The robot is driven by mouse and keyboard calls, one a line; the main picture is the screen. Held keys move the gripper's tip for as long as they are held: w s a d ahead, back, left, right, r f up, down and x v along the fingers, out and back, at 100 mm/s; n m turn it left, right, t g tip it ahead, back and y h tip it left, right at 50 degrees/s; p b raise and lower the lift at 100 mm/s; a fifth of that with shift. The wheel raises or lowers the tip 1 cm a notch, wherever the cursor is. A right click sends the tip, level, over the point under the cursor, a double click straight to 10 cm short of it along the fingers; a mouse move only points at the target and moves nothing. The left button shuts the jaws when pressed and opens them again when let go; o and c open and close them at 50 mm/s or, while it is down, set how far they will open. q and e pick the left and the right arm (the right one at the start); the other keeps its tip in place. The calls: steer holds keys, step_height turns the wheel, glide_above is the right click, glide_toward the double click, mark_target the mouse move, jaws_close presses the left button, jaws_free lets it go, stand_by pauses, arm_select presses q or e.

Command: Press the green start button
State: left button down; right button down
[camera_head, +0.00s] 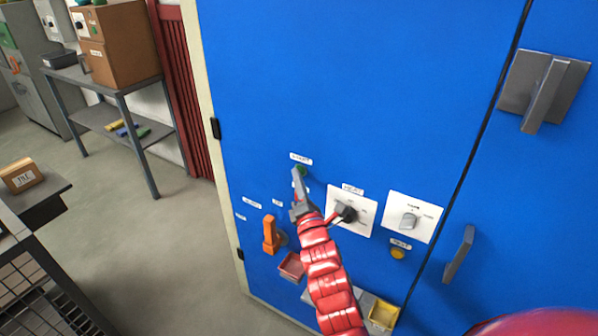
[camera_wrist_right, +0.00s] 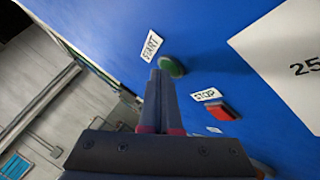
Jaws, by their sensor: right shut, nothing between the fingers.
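The green start button (camera_wrist_right: 172,67) sits on the blue cabinet front (camera_head: 350,80), under a label reading START (camera_wrist_right: 151,45). In the head view only a little of the green button (camera_head: 302,170) shows, beside my fingertips. My right gripper (camera_head: 297,172) is shut and empty, its fingers pointing at the panel. In the wrist view the right gripper's tips (camera_wrist_right: 158,72) are just left of the green button and overlap its edge. I cannot tell whether they touch it. My left gripper is not in view.
A red button labelled STOP (camera_wrist_right: 222,110) is close by on the panel. A dial on a white plate (camera_head: 345,212), an orange handle (camera_head: 270,235), a rotary switch (camera_head: 409,219) and a yellow button (camera_head: 397,253) are near my arm. A grey shelf table (camera_head: 110,85) stands at left.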

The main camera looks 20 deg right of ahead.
steer(key=shift+s+a+b, duration=0.55)
steer(key=shift+a+b, duration=0.05)
steer(key=shift+a, duration=0.1)
steer(key=s+a+b, duration=0.1)
steer(key=a, duration=0.1)
steer(key=s+a+b, duration=0.1)
steer(key=s+b, duration=0.1)
steer(key=shift+a, duration=0.4)
stand_by(0.7)
